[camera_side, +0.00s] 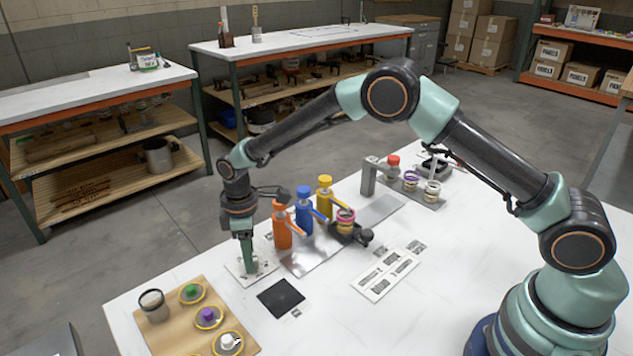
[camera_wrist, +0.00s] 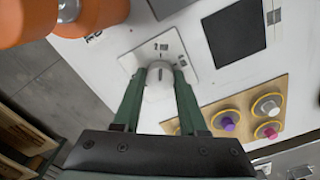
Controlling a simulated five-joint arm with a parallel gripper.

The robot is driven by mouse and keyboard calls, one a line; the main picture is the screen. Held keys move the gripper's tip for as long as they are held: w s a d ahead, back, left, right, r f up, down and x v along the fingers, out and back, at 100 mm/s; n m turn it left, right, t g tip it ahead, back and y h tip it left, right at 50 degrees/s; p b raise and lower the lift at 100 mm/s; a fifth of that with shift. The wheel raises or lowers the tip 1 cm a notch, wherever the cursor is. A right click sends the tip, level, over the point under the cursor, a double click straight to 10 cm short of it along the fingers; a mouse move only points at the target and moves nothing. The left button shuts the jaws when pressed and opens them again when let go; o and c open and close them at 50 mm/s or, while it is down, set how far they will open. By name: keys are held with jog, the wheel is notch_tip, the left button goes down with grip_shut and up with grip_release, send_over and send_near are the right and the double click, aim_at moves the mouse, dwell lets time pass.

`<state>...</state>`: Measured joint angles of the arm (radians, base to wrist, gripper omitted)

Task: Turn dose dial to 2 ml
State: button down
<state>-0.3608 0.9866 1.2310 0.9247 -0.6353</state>
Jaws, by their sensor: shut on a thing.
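The dose dial (camera_wrist: 160,70) is a pale round knob with a dark line on its top, set on a white plate (camera_wrist: 179,45) with small dark markings beside it. My gripper (camera_wrist: 159,77) has its two green fingers on either side of the knob, shut on it. In the side view my gripper (camera_side: 248,262) points straight down at the dial plate (camera_side: 268,267), and the fingers hide most of the knob. The markings are too small to read, so the dial's exact setting cannot be told.
Orange (camera_side: 281,230), blue (camera_side: 304,215) and yellow (camera_side: 324,200) bottles stand close behind my gripper. A black square pad (camera_side: 281,299) lies in front of the plate.

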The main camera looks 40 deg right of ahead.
jog(key=shift+r, duration=0.1)
jog(key=shift+c, duration=2.2)
grip_release()
notch_tip(320, 180, up, 12)
